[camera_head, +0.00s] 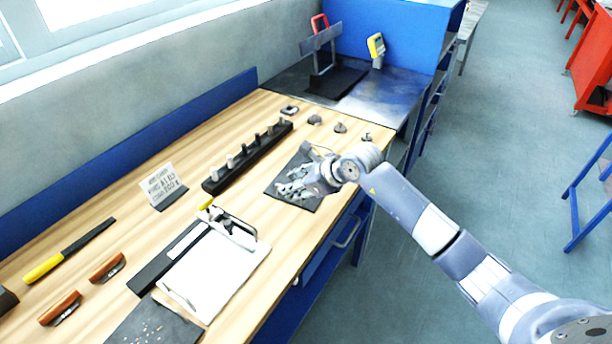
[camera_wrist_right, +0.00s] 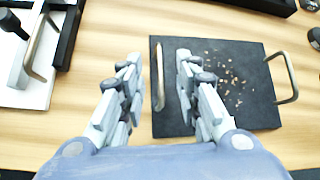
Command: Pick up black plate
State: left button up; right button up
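The black plate (camera_head: 291,167) lies flat on the wooden bench near its front edge. In the right wrist view the black plate (camera_wrist_right: 235,112) has brown crumbs on it and a metal handle at each side. My right gripper (camera_head: 300,186) is over the plate and hides part of it in the head view. In the right wrist view my right gripper (camera_wrist_right: 158,70) is open, with one finger on each side of the left handle (camera_wrist_right: 159,78). I cannot tell whether a finger touches it. My left gripper is not in view.
Another dark plate with specks (camera_head: 152,325) is at the bottom. Small dark parts (camera_head: 340,127) lie farther along the bench.

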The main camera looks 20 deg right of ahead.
jog(key=shift+p+x, duration=0.6)
jog(key=shift+x, duration=1.6)
jog(key=shift+s+d, duration=0.1)
jog(key=shift+c, duration=0.6)
grip_shut()
jog(key=shift+r, duration=0.1)
